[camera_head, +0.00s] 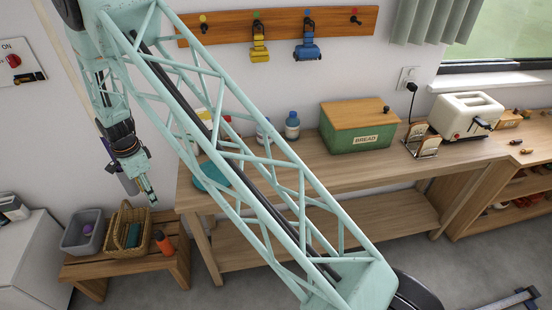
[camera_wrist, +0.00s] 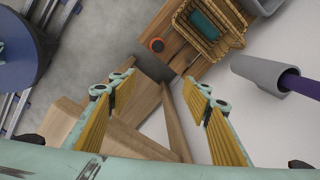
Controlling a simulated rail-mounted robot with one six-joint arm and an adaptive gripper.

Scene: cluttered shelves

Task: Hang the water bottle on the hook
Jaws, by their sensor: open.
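My gripper (camera_head: 148,187) is open and empty, pointing down above the bench and apart from the bottle. In the wrist view its yellow-padded fingers (camera_wrist: 158,110) are spread. The hook rail (camera_head: 230,31) is on the wall, with bare hooks at the left (camera_head: 203,25) and right (camera_head: 355,20).
A yellow item (camera_head: 259,51) and a blue item (camera_head: 307,51) hang on the middle hooks. A wicker basket (camera_head: 118,232) holding something teal and a grey bin (camera_head: 78,238) share the bench. A grey tube with a purple rod (camera_wrist: 265,75) is close to my gripper. A wooden table (camera_head: 340,166) stands right.

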